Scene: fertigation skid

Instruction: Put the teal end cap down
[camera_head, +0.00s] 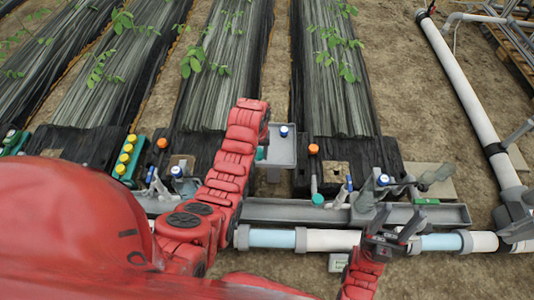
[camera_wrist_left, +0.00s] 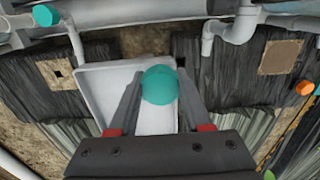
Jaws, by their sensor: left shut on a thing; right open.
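The teal end cap (camera_wrist_left: 160,86) is between the fingers of my left gripper (camera_wrist_left: 158,90), which is shut on it. In the left wrist view it appears over the light grey tray (camera_wrist_left: 98,80); I cannot tell whether it touches the tray. In the head view only a teal sliver (camera_head: 260,153) shows beside my red forearm, at the left edge of the grey tray (camera_head: 283,152). My left fingers are hidden there behind the arm. My right gripper (camera_head: 392,222) is open and empty over the pipes at lower right.
Another teal cap (camera_head: 318,200) sits by the long grey trough (camera_head: 290,212). A blue-topped piece (camera_head: 283,131) stands at the tray's back. An orange cap (camera_head: 313,149) is to its right. A green rack with yellow caps (camera_head: 125,157) stands at left. White pipes (camera_head: 328,240) run across the front.

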